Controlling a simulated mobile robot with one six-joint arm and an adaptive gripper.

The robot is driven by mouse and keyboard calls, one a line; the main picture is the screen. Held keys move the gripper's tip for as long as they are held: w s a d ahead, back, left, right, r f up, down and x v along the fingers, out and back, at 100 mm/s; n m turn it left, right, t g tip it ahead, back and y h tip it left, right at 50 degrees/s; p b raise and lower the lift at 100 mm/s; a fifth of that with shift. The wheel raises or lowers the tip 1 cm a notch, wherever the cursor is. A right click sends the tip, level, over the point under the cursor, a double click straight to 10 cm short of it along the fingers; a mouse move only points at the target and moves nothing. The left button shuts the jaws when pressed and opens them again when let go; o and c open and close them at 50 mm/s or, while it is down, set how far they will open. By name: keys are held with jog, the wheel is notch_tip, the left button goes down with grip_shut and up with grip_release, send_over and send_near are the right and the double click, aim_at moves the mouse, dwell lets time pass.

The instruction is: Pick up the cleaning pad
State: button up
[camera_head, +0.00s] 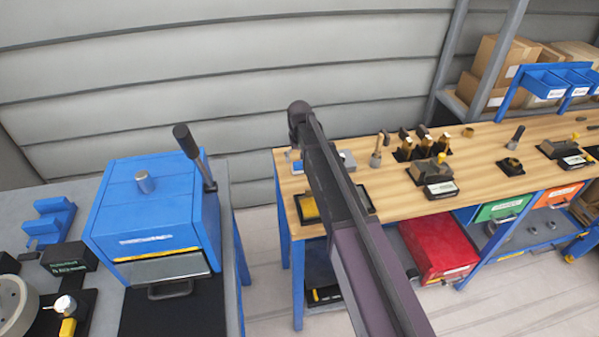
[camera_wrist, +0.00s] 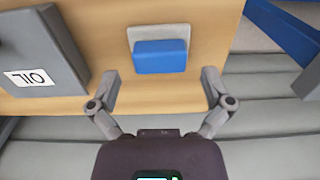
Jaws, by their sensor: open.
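The cleaning pad (camera_wrist: 160,57) is a blue block with a pale grey-white part behind it, lying near the edge of a wooden bench top (camera_wrist: 105,30) in the wrist view. My gripper (camera_wrist: 160,78) is open, its two fingers spread to the left and right of the pad, with nothing between the tips. The fingertips look level with the pad's near side; I cannot tell the height gap. In the head view my arm crosses the left end of the wooden workbench (camera_head: 480,160) and hides part of it; the gripper is not clearly visible there.
A blue press-like machine (camera_head: 155,210) with a lever stands on the left table. Scales and tools line the workbench, with a red box (camera_head: 435,245) below.

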aim_at(299, 162)
jog(key=shift+f+b, duration=0.55)
jog(key=shift+f, duration=0.3)
jog(key=c, duration=1.2)
jog(key=shift+c, duration=0.2)
jog(key=shift+r, duration=0.15)
notch_tip(299, 162, up, 10)
jog(key=p, duration=1)
